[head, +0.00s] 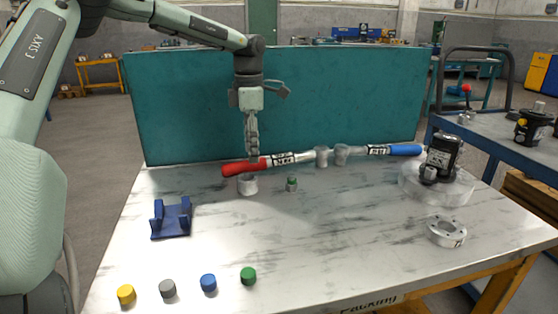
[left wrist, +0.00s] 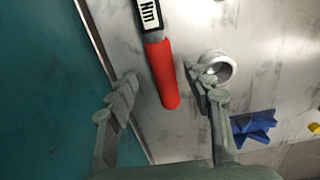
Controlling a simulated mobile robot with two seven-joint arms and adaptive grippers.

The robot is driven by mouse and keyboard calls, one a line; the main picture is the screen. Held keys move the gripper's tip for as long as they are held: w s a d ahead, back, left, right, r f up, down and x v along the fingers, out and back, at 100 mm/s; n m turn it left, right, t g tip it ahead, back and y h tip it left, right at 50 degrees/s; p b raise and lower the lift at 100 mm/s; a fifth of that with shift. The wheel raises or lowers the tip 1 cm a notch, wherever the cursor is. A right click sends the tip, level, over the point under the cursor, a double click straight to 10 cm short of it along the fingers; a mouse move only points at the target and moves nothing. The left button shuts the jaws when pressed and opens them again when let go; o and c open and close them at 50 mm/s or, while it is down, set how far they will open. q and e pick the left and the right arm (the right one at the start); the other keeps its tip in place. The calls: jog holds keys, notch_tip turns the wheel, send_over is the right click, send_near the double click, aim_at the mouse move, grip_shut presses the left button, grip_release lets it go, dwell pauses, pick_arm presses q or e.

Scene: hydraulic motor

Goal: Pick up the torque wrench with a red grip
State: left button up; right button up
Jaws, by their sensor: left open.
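The torque wrench with a red grip (head: 246,167) lies at the back of the table, its dark-and-silver shaft pointing right. In the left wrist view its red grip (left wrist: 162,74) lies between my two fingers, with space on both sides. My left gripper (head: 252,155) points down at the red grip and is open and empty; it also shows in the left wrist view (left wrist: 160,84). Whether the fingertips reach down beside the grip is hard to tell. A second wrench with a blue grip (head: 405,149) lies to the right. My right gripper is not in view.
A silver ring (head: 248,186) stands just in front of the red grip, close to one finger in the left wrist view (left wrist: 218,67). A teal panel (head: 330,95) rises behind the table. A blue holder (head: 171,218) stands left; several coloured caps (head: 208,283) line the front.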

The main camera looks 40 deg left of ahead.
aim_at(278, 165)
pick_arm(q)
jog(key=f, duration=0.4)
jog(key=shift+w+d+f, duration=0.1)
jog(key=shift+w+d, duration=0.05)
jog(key=shift+d, duration=0.15)
jog(key=shift+c, duration=0.4)
grip_shut()
